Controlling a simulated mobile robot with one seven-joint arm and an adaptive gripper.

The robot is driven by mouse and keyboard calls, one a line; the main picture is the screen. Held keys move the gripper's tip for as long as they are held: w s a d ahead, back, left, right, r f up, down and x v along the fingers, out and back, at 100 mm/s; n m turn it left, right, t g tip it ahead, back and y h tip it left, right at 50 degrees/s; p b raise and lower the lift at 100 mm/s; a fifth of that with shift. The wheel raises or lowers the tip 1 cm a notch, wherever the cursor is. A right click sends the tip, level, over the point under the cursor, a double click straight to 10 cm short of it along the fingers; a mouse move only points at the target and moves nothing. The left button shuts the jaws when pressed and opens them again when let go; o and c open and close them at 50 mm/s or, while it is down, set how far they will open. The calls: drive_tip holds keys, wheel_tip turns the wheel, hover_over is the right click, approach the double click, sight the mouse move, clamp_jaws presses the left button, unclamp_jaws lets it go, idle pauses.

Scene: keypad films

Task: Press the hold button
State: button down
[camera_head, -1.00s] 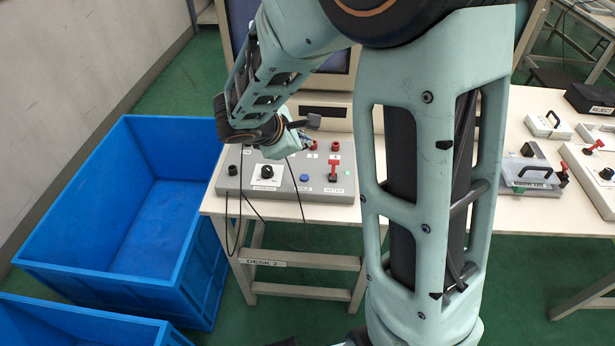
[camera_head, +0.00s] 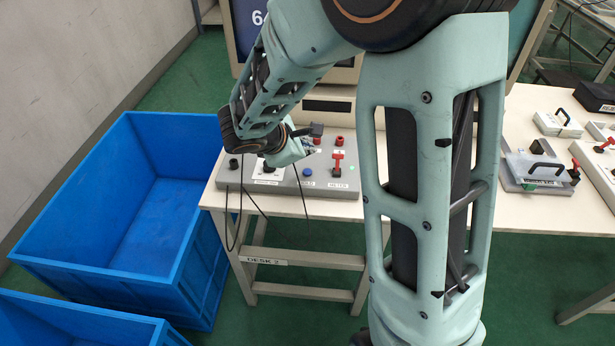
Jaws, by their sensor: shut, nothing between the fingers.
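The grey control panel (camera_head: 325,187) lies on the left end of the white desk. A blue button (camera_head: 307,172) sits near its front edge, with a small white label below it that is hard to read; I take it for the hold button. My gripper (camera_head: 312,149) is shut and empty, over the rear middle of the panel, behind the blue button in the picture. The blue button is in plain view and the gripper appears apart from it. The fingertips are small, so their height above the panel is unclear.
On the panel, a black knob (camera_head: 267,168) is left of the blue button and a red lever (camera_head: 337,163) right of it. A red button (camera_head: 339,140) is behind. Blue crates (camera_head: 150,220) stand left on the floor. More devices (camera_head: 535,165) lie on the right desk.

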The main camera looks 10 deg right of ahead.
sight(307, 173)
drive_tip(key=shift+f+b, duration=1.65)
drive_tip(key=shift+f, duration=0.55)
drive_tip(key=shift+f, duration=0.2)
drive_tip(key=shift+f+b, duration=0.25)
drive_tip(key=shift+b, duration=0.3)
drive_tip(key=shift+f+b, duration=0.35)
drive_tip(key=shift+b, duration=0.1)
drive_tip(key=shift+r+p, duration=0.55)
drive_tip(key=shift+r, duration=0.25)
wheel_tip(307, 173, up, 5)
drive_tip(key=p, duration=0.4)
drive_tip(key=shift+r, duration=0.1)
